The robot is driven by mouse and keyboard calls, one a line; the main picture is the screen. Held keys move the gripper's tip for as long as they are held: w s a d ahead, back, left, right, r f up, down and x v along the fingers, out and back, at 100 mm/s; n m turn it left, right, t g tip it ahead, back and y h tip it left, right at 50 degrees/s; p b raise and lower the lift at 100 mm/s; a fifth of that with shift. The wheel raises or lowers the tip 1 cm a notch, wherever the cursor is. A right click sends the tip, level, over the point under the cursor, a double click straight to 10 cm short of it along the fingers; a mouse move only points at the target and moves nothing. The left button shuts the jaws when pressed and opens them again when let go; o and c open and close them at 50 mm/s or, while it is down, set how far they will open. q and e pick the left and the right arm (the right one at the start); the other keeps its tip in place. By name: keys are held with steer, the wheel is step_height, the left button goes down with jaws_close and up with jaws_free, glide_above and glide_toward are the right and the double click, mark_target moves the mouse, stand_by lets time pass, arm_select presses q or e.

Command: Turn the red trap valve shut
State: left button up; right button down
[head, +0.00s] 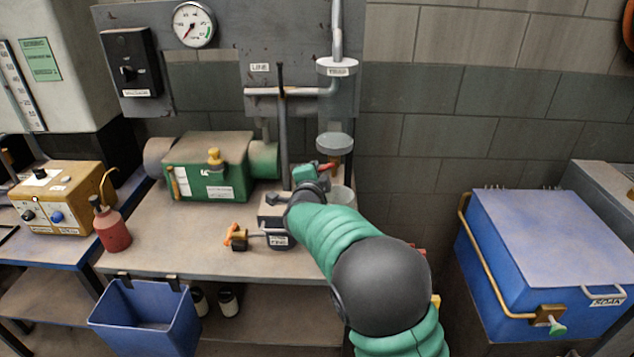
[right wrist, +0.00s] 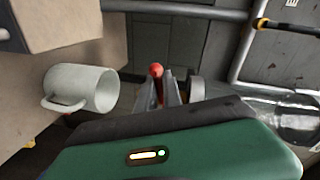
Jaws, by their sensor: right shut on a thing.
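The valve body is mostly hidden by the gripper. My left gripper is not in view.
A pale mug (right wrist: 82,88) stands close to the right gripper on the bench (head: 190,243). A clear glass vessel (right wrist: 292,118) is on the right in the wrist view.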

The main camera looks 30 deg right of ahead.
steer(key=shift+a+r+m+t+y+b, duration=0.1)
steer(key=shift+r+m+t+y+b, duration=0.1)
steer(key=shift+r+m+b, duration=0.3)
steer(key=shift+a+r+m+t+y+b, duration=0.1)
steer(key=shift+r+m+y+b, duration=0.1)
steer(key=shift+m+b, duration=0.5)
steer(key=c, duration=1.5)
jaws_free()
steer(key=shift+w+d, duration=0.15)
steer(key=shift+w, duration=0.05)
steer(key=shift+s, duration=0.1)
steer(key=shift+s+r, duration=0.1)
steer(key=shift+s, duration=0.05)
steer(key=p+v, duration=0.1)
steer(key=v, duration=1.5)
steer(key=shift+a+p, duration=0.25)
steer(key=shift+p, duration=0.15)
